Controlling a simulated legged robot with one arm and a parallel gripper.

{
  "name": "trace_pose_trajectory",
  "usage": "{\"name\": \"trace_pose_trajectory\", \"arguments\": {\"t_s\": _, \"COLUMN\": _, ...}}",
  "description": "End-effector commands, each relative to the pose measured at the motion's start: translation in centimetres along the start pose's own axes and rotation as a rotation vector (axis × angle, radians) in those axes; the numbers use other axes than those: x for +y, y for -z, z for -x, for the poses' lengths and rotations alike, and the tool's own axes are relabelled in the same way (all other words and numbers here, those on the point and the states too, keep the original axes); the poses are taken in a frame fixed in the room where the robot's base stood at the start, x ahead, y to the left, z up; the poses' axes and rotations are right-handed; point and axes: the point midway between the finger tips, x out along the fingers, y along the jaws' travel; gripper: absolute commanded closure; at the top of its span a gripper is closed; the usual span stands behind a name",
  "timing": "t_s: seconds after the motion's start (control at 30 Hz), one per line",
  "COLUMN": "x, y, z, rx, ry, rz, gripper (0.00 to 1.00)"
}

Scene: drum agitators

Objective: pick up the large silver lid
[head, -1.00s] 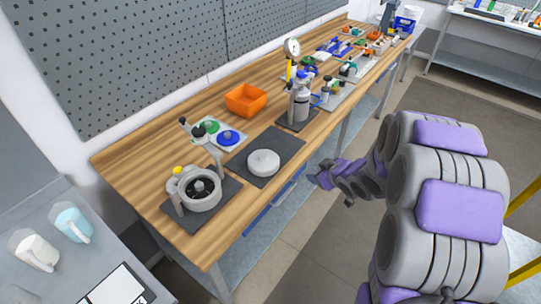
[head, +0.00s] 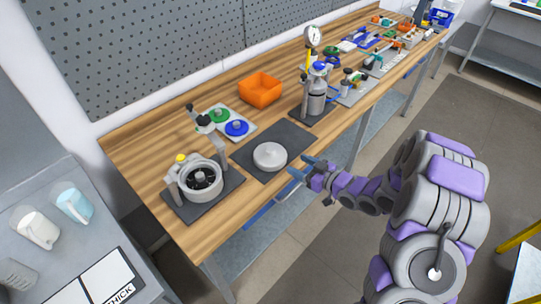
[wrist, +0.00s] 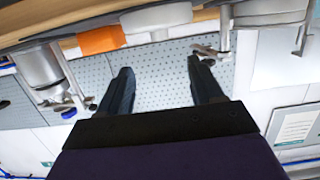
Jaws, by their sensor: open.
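The large silver lid (head: 270,156), a round pale grey disc with a low raised knob, lies flat on a dark square mat (head: 247,158) on the wooden bench. It also appears to show at the top of the wrist view (wrist: 157,16), where the scene looks upside down. My gripper (head: 303,167) is open and empty, just right of the lid near the bench's front edge, apart from it. Its two dark fingers (wrist: 160,66) are spread in the wrist view.
An open drum with an agitator (head: 203,179) stands left of the lid. A metal bottle with a gauge (head: 316,98) stands behind and right. An orange bin (head: 260,90) and a plate with green and blue knobs (head: 228,124) sit behind.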

Motion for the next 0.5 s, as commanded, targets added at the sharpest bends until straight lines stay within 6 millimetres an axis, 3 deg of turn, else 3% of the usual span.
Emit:
{"name": "trace_pose_trajectory", "arguments": {"t_s": 0.3, "x": -0.3, "y": -0.2, "z": -5.1, "rx": -0.002, "ry": 0.002, "rz": 0.000, "gripper": 0.34}}
{"name": "trace_pose_trajectory", "arguments": {"t_s": 0.5, "x": -0.2, "y": -0.1, "z": -7.1, "rx": 0.000, "ry": 0.002, "rz": 0.001, "gripper": 0.34}}
